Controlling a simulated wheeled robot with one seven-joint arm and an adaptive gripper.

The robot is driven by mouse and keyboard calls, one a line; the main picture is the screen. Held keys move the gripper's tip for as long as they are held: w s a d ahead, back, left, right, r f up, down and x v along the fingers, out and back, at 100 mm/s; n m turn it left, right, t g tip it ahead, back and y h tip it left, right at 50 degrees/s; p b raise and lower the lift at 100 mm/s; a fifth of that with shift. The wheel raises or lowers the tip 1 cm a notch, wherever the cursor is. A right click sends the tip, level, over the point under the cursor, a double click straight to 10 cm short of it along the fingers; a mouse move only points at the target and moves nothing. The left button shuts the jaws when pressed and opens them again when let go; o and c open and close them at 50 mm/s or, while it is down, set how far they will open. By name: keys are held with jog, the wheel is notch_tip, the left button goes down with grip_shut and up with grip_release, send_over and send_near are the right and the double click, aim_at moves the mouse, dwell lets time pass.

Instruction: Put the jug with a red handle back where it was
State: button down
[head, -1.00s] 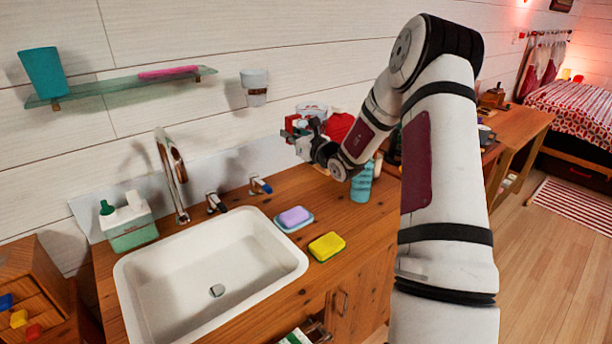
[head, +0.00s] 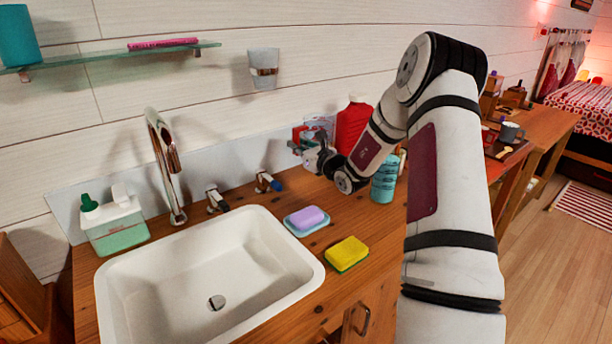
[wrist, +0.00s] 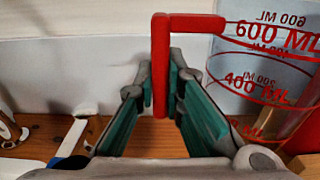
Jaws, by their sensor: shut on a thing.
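The jug (head: 322,124) is clear with red measuring marks, and stands upright at the back of the wooden counter area, partly hidden by my gripper. In the wrist view the jug (wrist: 262,75) fills the right side, and its red handle (wrist: 160,65) runs down between my fingers. My gripper (wrist: 158,92) is shut on that handle. In the head view my gripper (head: 308,150) is left of the red bottle, near the back wall. Whether the jug's base touches the counter is hidden.
A red bottle (head: 353,125) and a teal bottle (head: 384,180) stand right of the jug. A tap handle (head: 268,182), a soap dish (head: 306,222), a yellow sponge (head: 346,253) and the white sink (head: 215,270) lie to the left and front. A wall cup (head: 264,68) hangs above.

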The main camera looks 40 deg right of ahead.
jog(key=shift+f, duration=3.8)
jog(key=shift+f+b, duration=0.2)
jog(key=shift+b, duration=0.1)
jog(key=c, duration=1.8)
grip_release()
jog(key=shift+o, duration=0.6)
